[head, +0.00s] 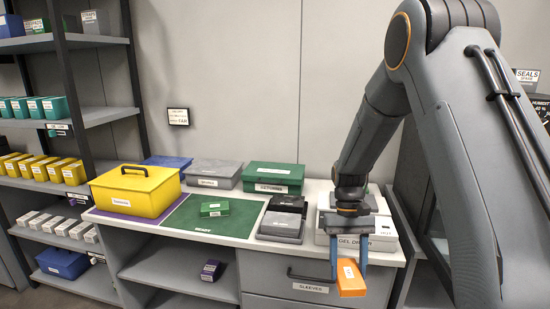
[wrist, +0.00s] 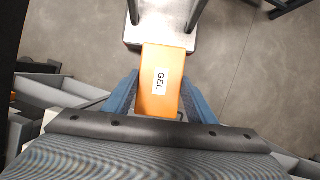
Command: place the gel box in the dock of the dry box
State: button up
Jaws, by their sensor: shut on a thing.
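The orange gel box (head: 350,279) is held between the blue fingers of my gripper (head: 348,268), in front of the counter's right end in the head view. In the wrist view the gel box (wrist: 160,80) shows its white GEL label between the fingers (wrist: 158,98). My gripper is shut on it. The white dry box (head: 385,243), with a label that seems to read GEL DRIER, stands on the counter's right end behind my gripper. My wrist and gripper cover part of it, and I cannot make out its dock.
Black and grey cases (head: 281,227) stand left of the dry box. A green mat (head: 180,222) holds a small green box (head: 214,209); a yellow case (head: 135,190) is farther left. The SLEEVES drawer (head: 275,281) is below. A pale seat-like surface (wrist: 165,22) shows beyond the gel box.

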aim_at(346, 265)
jog(key=f+b, duration=0.1)
jog(key=w+f+b, duration=0.1)
jog(key=f, duration=0.1)
jog(key=shift+f, duration=0.25)
jog(key=w+x, duration=0.1)
jog(key=x, duration=1)
jog(key=shift+w+f, duration=0.2)
jog(key=shift+f, duration=0.5)
